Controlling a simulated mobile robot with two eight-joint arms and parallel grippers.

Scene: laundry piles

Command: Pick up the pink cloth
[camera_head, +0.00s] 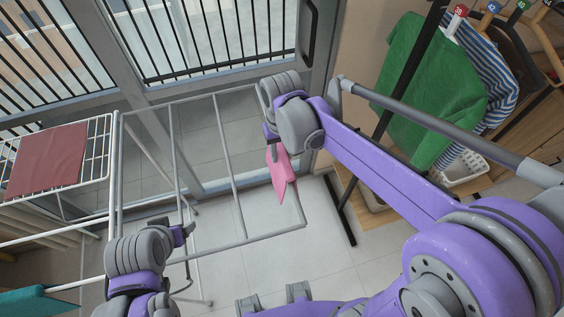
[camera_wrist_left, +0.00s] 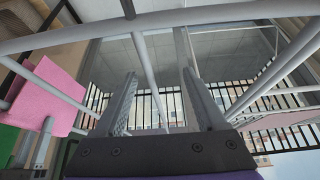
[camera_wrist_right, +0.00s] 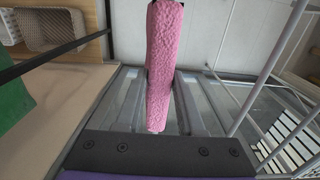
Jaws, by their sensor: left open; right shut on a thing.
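The pink cloth (camera_head: 282,180) hangs below my right gripper (camera_head: 272,137), clear of the floor, beside the drying rack's bars in the head view. In the right wrist view the pink cloth (camera_wrist_right: 162,65) runs as a narrow strip between the fingers of my right gripper (camera_wrist_right: 160,100), which is shut on it. The left wrist view shows the pink cloth (camera_wrist_left: 48,92) at its left side. My left gripper (camera_head: 186,235) is at the lower left of the head view, near the rack. Its fingers (camera_wrist_left: 163,100) are apart with no cloth between them.
A white metal drying rack (camera_head: 222,137) stands in the middle before a barred window. A dark red cloth (camera_head: 48,160) lies on its left wing. A teal cloth (camera_head: 38,300) is at the lower left. A green garment (camera_head: 425,85) hangs at right above a white basket (camera_head: 462,168).

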